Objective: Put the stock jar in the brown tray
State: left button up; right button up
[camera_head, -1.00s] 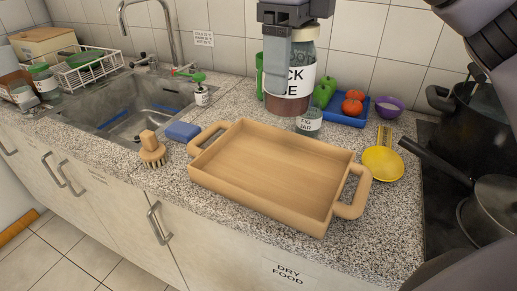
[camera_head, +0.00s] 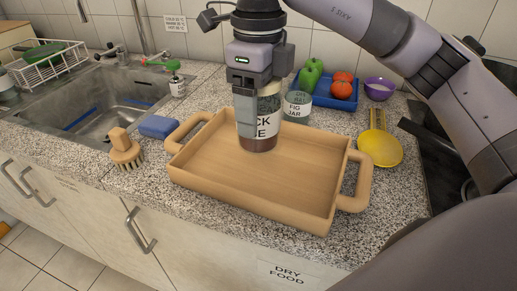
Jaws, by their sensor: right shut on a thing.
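The stock jar (camera_head: 265,130) is a clear jar with brown contents and a white label, of which only "CK" and "E" show. My right gripper (camera_head: 247,112) comes down from above and is shut on it, one finger covering the label's left part. The jar is upright over the back middle of the brown tray (camera_head: 222,183), a wooden tray with two handles. I cannot tell whether its base touches the tray floor. The tray is otherwise empty. My left gripper is not in view.
A fig jar (camera_head: 297,107) stands just behind the tray. A brush (camera_head: 125,152) and blue sponge (camera_head: 159,127) lie left, beside the sink.

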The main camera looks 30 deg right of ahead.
aim_at(259, 145)
jog(key=shift+f, duration=3.8)
jog(key=shift+f, duration=0.1)
jog(key=o, duration=1.3)
notch_tip(259, 145, up, 12)
jog(key=shift+r+p, duration=0.1)
jog(key=shift+p, duration=0.55)
